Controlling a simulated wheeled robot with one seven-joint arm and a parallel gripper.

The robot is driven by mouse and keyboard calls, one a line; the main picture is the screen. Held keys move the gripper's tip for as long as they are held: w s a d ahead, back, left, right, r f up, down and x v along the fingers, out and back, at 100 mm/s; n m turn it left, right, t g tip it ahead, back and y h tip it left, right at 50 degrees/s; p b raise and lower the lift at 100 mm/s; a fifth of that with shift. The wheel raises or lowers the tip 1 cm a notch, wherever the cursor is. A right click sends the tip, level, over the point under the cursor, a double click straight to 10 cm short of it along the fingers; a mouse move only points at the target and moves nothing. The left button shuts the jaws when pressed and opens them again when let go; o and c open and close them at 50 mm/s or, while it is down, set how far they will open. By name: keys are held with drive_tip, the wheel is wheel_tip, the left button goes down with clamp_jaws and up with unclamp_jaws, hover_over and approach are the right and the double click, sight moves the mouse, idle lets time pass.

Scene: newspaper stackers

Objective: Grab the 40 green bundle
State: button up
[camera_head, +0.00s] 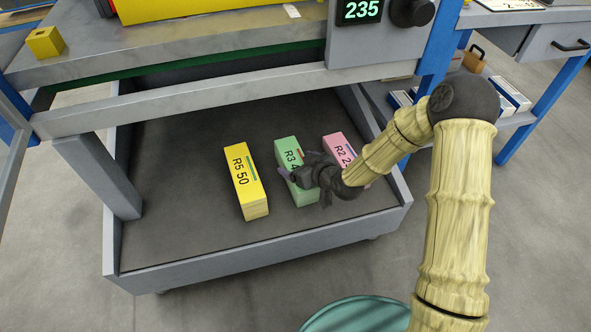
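The green bundle (287,153), marked "R3 4" with the rest of the label hidden, lies in the grey tray between a yellow and a pink bundle. My gripper (303,181) is at the near right part of the green bundle and covers some of it. Its dark fingers appear to be over or around the bundle's near end. I cannot tell whether they touch it or how far they are open.
The yellow bundle (246,182), marked "R5 50", lies to the left. The pink bundle (339,147) lies to the right, partly behind my arm. The tray's raised rim (260,248) surrounds them, and a bench beam (200,101) crosses above. The tray's left floor is clear.

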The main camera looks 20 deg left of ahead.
clamp_jaws()
wheel_tip(320, 180, up, 10)
drive_tip(key=p, duration=0.6)
drive_tip(key=shift+r, duration=0.15)
drive_tip(key=shift+w, duration=0.1)
idle(0.5)
